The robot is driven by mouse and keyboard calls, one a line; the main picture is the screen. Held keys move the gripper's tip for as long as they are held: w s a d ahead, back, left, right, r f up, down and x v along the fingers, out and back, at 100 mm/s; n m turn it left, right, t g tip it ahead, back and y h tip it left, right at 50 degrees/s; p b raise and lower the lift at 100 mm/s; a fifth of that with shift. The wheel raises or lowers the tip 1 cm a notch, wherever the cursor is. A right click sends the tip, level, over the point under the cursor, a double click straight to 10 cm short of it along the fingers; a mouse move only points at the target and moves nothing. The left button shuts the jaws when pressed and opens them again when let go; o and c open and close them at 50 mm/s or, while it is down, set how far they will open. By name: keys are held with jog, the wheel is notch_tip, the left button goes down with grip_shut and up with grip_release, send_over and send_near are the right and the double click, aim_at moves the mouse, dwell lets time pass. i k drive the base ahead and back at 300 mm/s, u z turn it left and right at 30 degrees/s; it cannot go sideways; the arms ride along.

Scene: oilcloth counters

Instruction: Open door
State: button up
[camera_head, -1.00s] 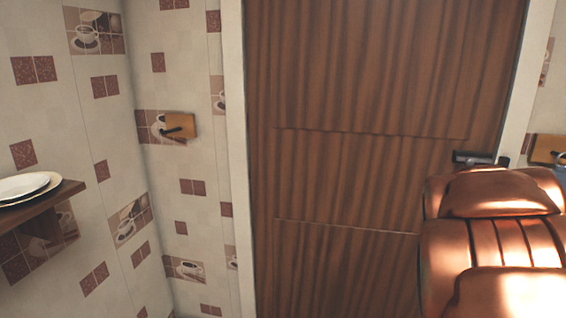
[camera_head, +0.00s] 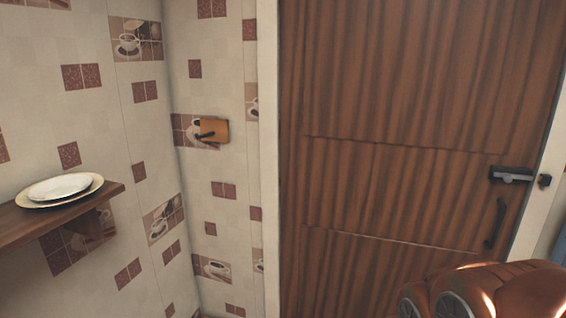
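The brown wood-grain door (camera_head: 400,180) stands shut in its white frame (camera_head: 268,170), filling the right half of the head view. Near its right edge is a dark latch with a grey bar (camera_head: 511,174), and a small dark catch (camera_head: 545,181) sits on the frame beside it. Below the latch is a dark vertical pull handle (camera_head: 496,223). My orange-brown arm shows at the bottom right, below the handle. My gripper is not in view, so its fingers and any contact with the door are hidden.
On the left, a wooden shelf (camera_head: 120,190) juts from the tiled wall and holds stacked plates (camera_head: 60,188). A small wooden hook plate (camera_head: 214,131) is on the wall left of the door frame. No obstacle shows directly before the door's left part.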

aim_at(398, 118)
jog(key=z, duration=1.3)
jog(key=k, duration=1.1)
jog(key=z, duration=0.25)
jog(key=i, duration=0.95)
jog(key=u, duration=0.8)
jog(key=i, duration=0.7)
jog(key=u, duration=0.6)
